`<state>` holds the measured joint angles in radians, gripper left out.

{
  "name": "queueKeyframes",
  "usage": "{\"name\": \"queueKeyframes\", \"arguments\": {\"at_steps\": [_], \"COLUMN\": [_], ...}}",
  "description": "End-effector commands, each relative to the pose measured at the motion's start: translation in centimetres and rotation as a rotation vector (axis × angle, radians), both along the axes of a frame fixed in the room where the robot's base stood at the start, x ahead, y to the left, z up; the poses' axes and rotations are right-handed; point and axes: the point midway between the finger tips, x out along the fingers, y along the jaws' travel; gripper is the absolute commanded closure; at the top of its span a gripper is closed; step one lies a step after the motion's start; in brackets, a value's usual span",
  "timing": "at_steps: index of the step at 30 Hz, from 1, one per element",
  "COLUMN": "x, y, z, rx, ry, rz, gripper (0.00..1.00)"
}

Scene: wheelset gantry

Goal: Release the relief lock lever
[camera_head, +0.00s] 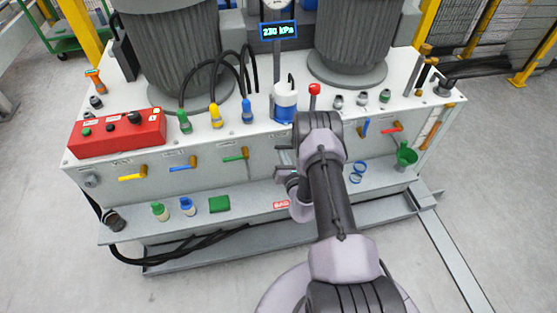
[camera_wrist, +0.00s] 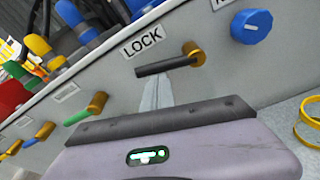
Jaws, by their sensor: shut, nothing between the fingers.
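The lock lever (camera_wrist: 168,66) has a dark handle and a brass pivot, beside a LOCK label (camera_wrist: 142,46) on the grey front panel. In the wrist view, the handle points left from its pivot, tilted slightly down in the picture. My gripper (camera_wrist: 158,90) is shut and empty. Its pale fingers reach toward the panel and meet the handle's lower edge in the picture; I cannot tell whether they touch it. In the head view, my arm covers much of this part of the panel, and the fingers are hard to make out.
A green-handled lever (camera_head: 237,155) sits left of my arm. A blue knob (camera_wrist: 251,26) is right of the lock lever. Blue rings (camera_head: 357,172) and a green funnel (camera_head: 405,156) are on the right. A display (camera_head: 278,30) reads about 230 kPa.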

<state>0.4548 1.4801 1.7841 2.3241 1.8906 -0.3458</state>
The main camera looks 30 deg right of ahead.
Motion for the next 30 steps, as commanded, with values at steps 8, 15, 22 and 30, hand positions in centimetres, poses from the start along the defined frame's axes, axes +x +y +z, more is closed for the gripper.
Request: {"name": "queueKeyframes", "arguments": {"at_steps": [8, 15, 22, 30], "x": [0.0, -0.2, -0.3, -0.6], "y": [-0.8, -1.2, -1.8, -2.8], "z": [1.6, 2.8, 3.9, 4.9], "rx": [0.249, 0.469, 0.679, 0.919], "ry": [-0.073, -0.136, -0.196, -0.264], "rz": [0.000, 0.000, 0.000, 0.000], "gripper": [1.00, 1.00, 1.00, 1.00]}}
